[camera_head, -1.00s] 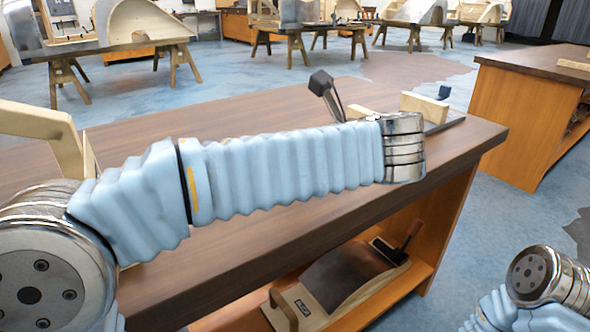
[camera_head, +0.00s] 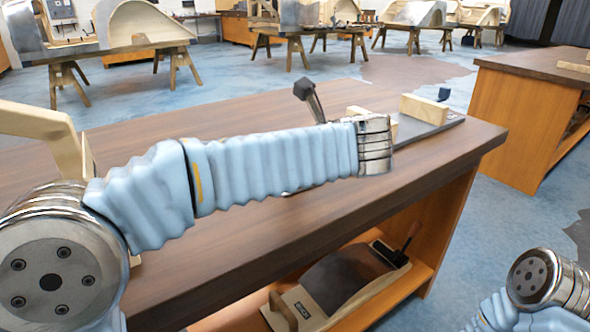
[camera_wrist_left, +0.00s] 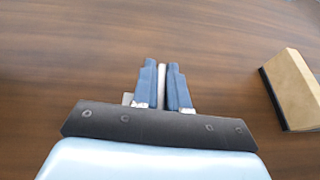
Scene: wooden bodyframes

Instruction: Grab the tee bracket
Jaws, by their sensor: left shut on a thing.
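In the left wrist view, my left gripper (camera_wrist_left: 163,66) points over the dark wooden tabletop, its two blue fingers close together. They are shut on a thin pale strip (camera_wrist_left: 162,84), which I take to be the tee bracket. A small pale piece also shows beside the left finger; I cannot tell if it belongs to the same part. The bracket's full shape is hidden by the fingers and mount. My right gripper is out of view; only a part of the right arm shows at bottom right.
The wooden workbench (camera_head: 230,125) has wooden blocks (camera_head: 424,108) on a dark plate (camera_head: 455,120) at its right end. A block (camera_wrist_left: 298,85) shows at right in the wrist view. Below is a shelf holding a dark curved item (camera_head: 345,283). Another bench (camera_head: 525,120) stands at right.

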